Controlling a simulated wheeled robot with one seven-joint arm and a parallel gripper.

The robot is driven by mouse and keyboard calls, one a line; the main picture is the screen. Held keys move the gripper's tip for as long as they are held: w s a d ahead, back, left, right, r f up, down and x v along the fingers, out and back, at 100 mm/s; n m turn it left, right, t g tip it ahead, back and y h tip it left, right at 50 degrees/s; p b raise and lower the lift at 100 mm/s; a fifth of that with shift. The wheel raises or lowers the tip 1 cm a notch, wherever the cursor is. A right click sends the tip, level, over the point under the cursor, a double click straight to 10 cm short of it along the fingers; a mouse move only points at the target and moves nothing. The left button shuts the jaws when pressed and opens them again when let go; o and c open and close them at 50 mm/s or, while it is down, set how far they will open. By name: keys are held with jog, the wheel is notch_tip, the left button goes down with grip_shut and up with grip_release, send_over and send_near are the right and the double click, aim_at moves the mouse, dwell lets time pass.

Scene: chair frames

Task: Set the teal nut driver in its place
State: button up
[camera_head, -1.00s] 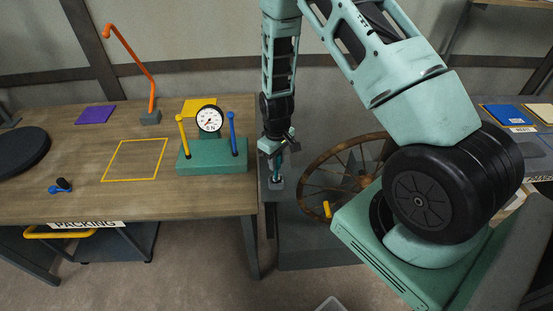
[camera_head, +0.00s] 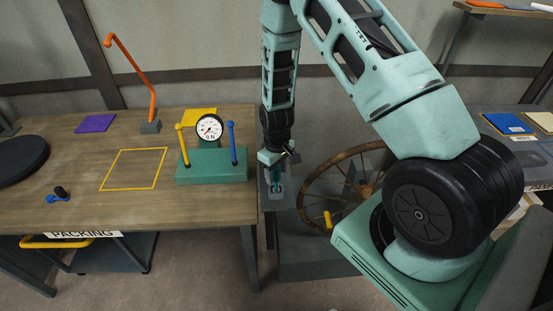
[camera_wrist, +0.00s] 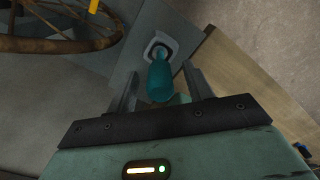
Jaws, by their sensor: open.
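The teal nut driver (camera_wrist: 160,82) stands in a small grey holder (camera_wrist: 160,46) in the wrist view, its thin end at the holder's dark opening. How deep it sits cannot be told. My gripper (camera_wrist: 160,70) is open, with one finger on each side of the driver's handle and a visible gap on both sides. In the head view, my gripper (camera_head: 276,170) points down over the holder (camera_head: 276,191) on a narrow grey stand. The driver is small and partly hidden by my gripper there.
A spoked wheel (camera_head: 345,185) stands close to the right of the holder. The wooden packing table (camera_head: 100,205) lies to the left, with a green gauge block (camera_head: 212,170) near its right edge. A tall orange hook (camera_head: 133,68) rises at the back.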

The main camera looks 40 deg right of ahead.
notch_tip(320, 180, up, 17)
jog(key=b, duration=0.3)
jog(key=shift+b, duration=0.3)
jog(key=shift+r, duration=0.1)
jog(key=s+a+r+n+y+b, duration=0.15)
jog(key=s+a, duration=0.25)
jog(key=a, duration=0.4)
jog(key=s+a+r+n+h, duration=0.15)
jog(key=s+a, duration=0.25)
jog(key=a, duration=0.5)
jog(key=s+a+n+b, duration=0.1)
jog(key=s+a, duration=0.2)
jog(key=s, duration=0.5)
jog(key=s+a+r+n+b, duration=0.1)
jog(key=s+a, duration=0.3)
jog(key=s, duration=0.4)
jog(key=shift+a+r+n+y, duration=0.15)
jog(key=shift+a+n+y, duration=0.1)
jog(key=shift+n+y, duration=0.05)
